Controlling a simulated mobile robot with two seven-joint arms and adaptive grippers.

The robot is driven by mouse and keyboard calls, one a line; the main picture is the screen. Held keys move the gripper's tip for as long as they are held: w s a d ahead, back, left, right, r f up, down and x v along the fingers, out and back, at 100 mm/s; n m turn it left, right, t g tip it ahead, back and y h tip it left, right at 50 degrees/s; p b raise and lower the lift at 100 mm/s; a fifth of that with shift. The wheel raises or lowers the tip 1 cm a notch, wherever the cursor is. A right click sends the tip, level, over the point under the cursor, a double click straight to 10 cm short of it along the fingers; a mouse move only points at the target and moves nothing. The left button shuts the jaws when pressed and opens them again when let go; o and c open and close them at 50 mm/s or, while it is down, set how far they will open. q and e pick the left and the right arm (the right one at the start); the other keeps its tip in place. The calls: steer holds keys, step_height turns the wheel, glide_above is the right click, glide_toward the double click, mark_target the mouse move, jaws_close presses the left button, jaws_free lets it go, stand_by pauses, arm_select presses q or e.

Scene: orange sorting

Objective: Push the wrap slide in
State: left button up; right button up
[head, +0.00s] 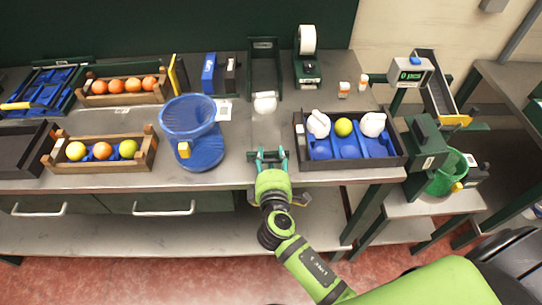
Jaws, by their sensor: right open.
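A dark green frame with upright sides (264,66) stands at the back middle of the table; it looks like the wrap slide, though I cannot tell how far it is pushed in. A white crumpled wrap (265,102) lies at its front end. My right gripper (268,155) is open and empty over the table's front edge, its fingers pointing at the wrap. A strip of bare table lies between them. My left gripper is not in view.
A blue basket on a round base (190,165) stands left of the gripper. A black tray (352,162) with blue cups, two white wrapped things and a yellow-green fruit is on the right. Fruit crates (140,165) are at left. A roll dispenser (307,70) stands behind.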

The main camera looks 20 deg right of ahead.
mark_target(271, 145)
jaws_close()
steer(key=x, duration=0.2)
steer(key=r+x, duration=0.1)
steer(key=x, duration=0.1)
steer(key=shift+w, duration=0.15)
steer(key=shift+w+d+f, duration=0.15)
steer(key=shift+w+f, duration=0.05)
steer(key=shift+w, duration=0.15)
steer(key=shift+s, duration=0.15)
jaws_free()
steer(key=v, duration=1.2)
